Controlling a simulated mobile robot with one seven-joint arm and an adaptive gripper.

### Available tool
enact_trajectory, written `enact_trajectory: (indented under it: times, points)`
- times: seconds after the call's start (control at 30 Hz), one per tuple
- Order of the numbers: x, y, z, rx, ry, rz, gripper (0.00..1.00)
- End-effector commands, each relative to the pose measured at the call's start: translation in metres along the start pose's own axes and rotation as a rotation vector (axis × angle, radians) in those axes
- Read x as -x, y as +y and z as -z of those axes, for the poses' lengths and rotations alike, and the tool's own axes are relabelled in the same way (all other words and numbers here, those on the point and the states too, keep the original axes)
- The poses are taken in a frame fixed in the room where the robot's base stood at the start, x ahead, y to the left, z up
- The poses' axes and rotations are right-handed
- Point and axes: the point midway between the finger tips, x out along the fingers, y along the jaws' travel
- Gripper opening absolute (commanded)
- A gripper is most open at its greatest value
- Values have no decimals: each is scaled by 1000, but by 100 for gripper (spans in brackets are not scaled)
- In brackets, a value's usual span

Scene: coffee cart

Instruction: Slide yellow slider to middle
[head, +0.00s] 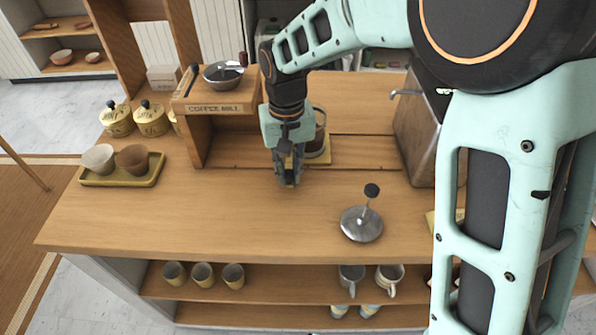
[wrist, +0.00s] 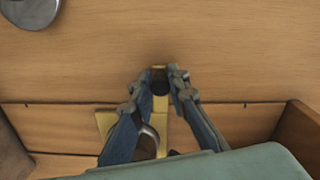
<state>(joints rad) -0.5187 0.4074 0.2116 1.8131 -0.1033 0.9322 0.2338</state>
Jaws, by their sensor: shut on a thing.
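The yellow slider (head: 324,157) lies on the wooden counter just right of the coffee mill stand, with a brown cup-like vessel (head: 320,137) on it. In the wrist view its plate (wrist: 105,121) and the narrow yellow tongue (wrist: 160,103) sticking out from it show between my fingers. My gripper (head: 289,178) points down at the counter. In the wrist view my gripper (wrist: 160,82) has its fingertips shut on the end of that tongue, one on each side of a dark knob. The fingers and palm hide part of the plate and vessel.
The coffee mill stand (head: 215,105) is close on the left. A metal lid with a black knob (head: 362,223) lies to the front right. A metal box with a tap (head: 418,130) stands at the right. A tray of cups (head: 123,180) is far left. The front middle counter is clear.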

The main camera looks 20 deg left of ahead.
Motion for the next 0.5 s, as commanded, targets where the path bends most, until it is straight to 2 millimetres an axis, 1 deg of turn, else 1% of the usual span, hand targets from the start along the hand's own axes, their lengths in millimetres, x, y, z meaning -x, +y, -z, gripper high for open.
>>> enact_trajectory:
  times: [0.27,0.3,0.43,0.47,0.5]
  points:
    - [0,0,1,0,2,0,0]
    - [0,0,1,0,2,0,16]
    - [0,0,0,0,1,0,30]
    - [0,0,0,0,1,0,33]
    - [0,0,0,0,1,0,33]
